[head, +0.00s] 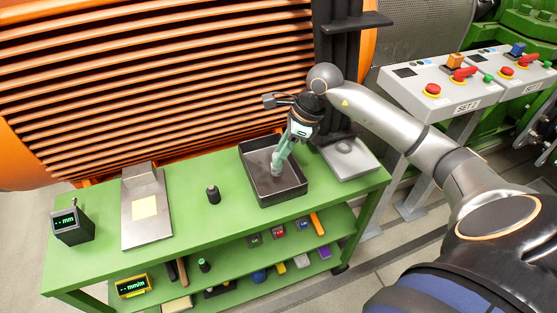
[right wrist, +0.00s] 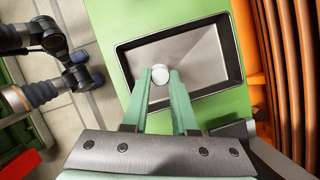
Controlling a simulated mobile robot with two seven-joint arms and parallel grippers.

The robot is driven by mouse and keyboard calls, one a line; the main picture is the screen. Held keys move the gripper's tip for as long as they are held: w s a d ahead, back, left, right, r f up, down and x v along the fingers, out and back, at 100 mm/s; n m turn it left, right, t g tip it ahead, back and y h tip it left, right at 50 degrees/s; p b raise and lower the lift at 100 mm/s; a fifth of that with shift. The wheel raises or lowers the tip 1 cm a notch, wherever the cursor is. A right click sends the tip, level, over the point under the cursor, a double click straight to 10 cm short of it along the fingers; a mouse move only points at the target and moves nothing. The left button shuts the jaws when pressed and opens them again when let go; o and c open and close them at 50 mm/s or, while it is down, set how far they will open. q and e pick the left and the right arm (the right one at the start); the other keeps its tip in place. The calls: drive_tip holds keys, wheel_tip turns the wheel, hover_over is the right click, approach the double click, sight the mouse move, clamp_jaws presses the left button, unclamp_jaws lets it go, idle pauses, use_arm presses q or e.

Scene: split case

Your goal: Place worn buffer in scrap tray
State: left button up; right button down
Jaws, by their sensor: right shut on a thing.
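The scrap tray is a dark, open rectangular tray (head: 270,200) on the green bench top. It also fills the upper middle of the right wrist view (right wrist: 207,55). My right gripper (head: 279,158) points down over the tray with its pale green fingers. It is shut on a small grey cylinder, which I take as the worn buffer (head: 276,169). In the right wrist view, the buffer's round pale end (right wrist: 160,74) shows between the fingertips. The buffer is within the tray's outline; I cannot tell whether it touches the floor. My left gripper is not in view.
A grey plate with a ring (head: 345,160) lies right of the tray. A black cylinder (head: 213,195), a metal stand with a yellow pad (head: 146,208) and a small display (head: 72,228) stand to the left. The orange ribbed housing (head: 160,90) rises behind the bench.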

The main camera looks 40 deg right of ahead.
drive_tip(key=shift+w+d+f, duration=0.1)
drive_tip(key=shift+w+f, duration=0.5)
drive_tip(key=shift+f, duration=1.55)
drive_tip(key=shift+f, duration=0.1)
drive_tip(key=shift+f, duration=0.15)
drive_tip(key=c, duration=0.7)
unclamp_jaws()
drive_tip(key=shift+d+r, duration=0.15)
drive_tip(key=shift+r, duration=0.4)
drive_tip(key=v, duration=1.1)
drive_tip(key=shift+s+r, duration=0.2)
